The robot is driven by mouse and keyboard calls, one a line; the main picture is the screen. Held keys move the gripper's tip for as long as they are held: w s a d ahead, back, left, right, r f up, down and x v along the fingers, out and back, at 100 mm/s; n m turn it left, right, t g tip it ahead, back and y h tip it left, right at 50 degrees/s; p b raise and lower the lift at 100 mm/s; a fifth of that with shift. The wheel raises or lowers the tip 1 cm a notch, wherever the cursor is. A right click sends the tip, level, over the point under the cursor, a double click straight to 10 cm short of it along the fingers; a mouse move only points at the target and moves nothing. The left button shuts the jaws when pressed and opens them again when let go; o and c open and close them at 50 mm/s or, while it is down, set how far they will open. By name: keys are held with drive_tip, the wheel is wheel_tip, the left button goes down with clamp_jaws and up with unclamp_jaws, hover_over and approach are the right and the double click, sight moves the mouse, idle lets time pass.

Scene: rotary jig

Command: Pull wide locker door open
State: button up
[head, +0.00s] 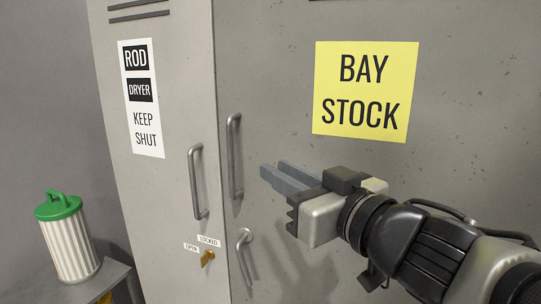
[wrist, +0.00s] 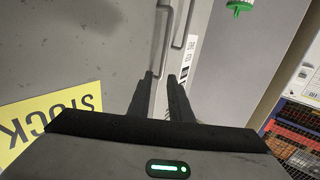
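The wide locker door (head: 455,165) is grey, fills the right of the head view and looks shut. It carries a yellow BAY STOCK sign (head: 366,90), which shows upside down in the wrist view (wrist: 45,118). Its upright bar handle (head: 234,158) is near its left edge, with a curved lever (head: 243,256) below. My gripper (head: 272,176) is in front of this door, right of the bar handle and apparently apart from it. In the wrist view the fingers (wrist: 161,77) stand apart with nothing visible between them, pointing toward the handles.
A narrow door (head: 160,200) marked ROD DRYER KEEP SHUT adjoins on the left, with a similar bar handle (head: 197,183). A brass turn-key (head: 207,258) sits below, by OPEN and LOCKED labels. A green-lidded striped bin (head: 70,240) stands on a grey surface at left.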

drive_tip(key=p, duration=0.7)
approach(232, 147)
drive_tip(key=x, duration=1)
drive_tip(key=shift+w+a+b, duration=0.25)
drive_tip(key=shift+a+b, duration=0.05)
drive_tip(key=shift+b, duration=0.05)
clamp_jaws()
